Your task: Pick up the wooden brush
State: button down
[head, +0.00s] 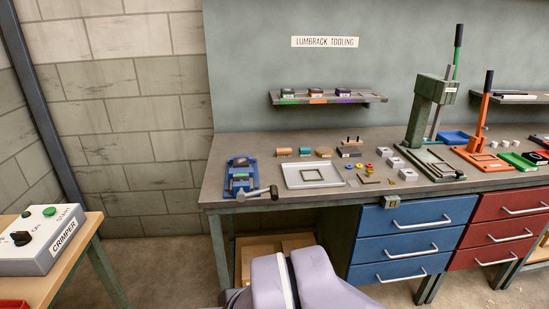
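A small brown block-shaped item (284,152) lies near the back of the grey workbench (225,150), left of a teal item. It looks most like the wooden brush, but it is too small to be sure. A rounder brown item (324,152) lies a little to its right and could also be wooden. My gripper is not in view; only a lavender part of my own arm shows at the bottom middle, well in front of the bench.
A pale tray (295,183) lies in front of the small items. A blue vise-like fixture (238,166) with a hammer (258,192) stands left. A green press (425,120) and an orange press (484,120) stand right. A crimper box (40,240) sits on a table at left.

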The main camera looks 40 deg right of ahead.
aim_at(284, 152)
jog(key=i+l, duration=0.2)
jog(key=l, duration=0.2)
jog(key=i+l, duration=0.2)
jog(key=l, duration=0.15)
jog(key=i+l, duration=0.2)
jog(key=l, duration=0.2)
jog(key=i+l, duration=0.15)
jog(key=l, duration=0.25)
jog(key=i+l+u, duration=0.1)
jog(key=l, duration=0.3)
jog(key=i+l, duration=0.3)
